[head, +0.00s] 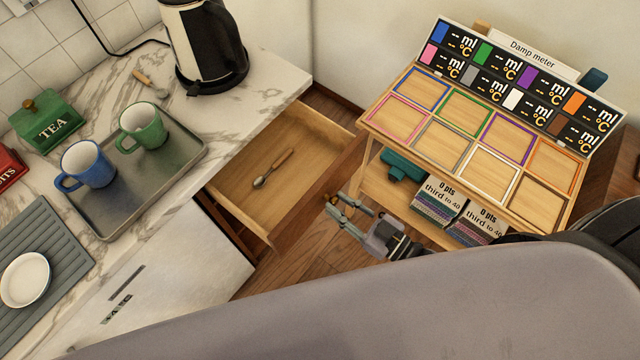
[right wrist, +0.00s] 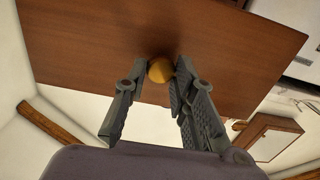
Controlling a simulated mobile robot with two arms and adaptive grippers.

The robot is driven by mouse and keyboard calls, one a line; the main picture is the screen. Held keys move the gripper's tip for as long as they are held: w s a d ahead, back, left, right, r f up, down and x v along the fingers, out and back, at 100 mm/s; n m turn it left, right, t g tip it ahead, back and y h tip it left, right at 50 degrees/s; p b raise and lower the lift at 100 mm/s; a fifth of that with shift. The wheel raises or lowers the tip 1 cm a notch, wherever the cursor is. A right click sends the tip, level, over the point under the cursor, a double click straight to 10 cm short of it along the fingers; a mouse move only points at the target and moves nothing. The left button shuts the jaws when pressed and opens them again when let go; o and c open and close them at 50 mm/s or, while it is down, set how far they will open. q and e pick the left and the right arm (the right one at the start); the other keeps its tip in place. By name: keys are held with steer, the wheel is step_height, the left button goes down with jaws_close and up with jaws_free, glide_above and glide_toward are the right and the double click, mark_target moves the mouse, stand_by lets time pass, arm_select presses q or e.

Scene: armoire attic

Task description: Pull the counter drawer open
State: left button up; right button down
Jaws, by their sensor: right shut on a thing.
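The counter drawer (head: 235,178) stands pulled out from under the marble counter, showing its bare wooden inside. A spoon with a wooden handle (head: 273,169) lies in it. My right gripper (head: 338,207) is at the outer side of the drawer front. In the right wrist view its two fingers (right wrist: 157,80) are closed on the knob, one on each side. My left gripper is not in view.
The marble counter (head: 262,97) holds a kettle (head: 205,45), a tray (head: 110,211) with a blue mug (head: 88,166) and a green mug (head: 144,126), and a tea canister (head: 48,121). A wooden stand (head: 455,155) with coloured frames stands right of the drawer, near my right gripper.

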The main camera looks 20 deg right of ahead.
steer(key=shift+v, duration=1.9)
steer(key=c, duration=1.4)
jaws_free()
steer(key=shift+o, duration=0.2)
steer(key=v, duration=1.2)
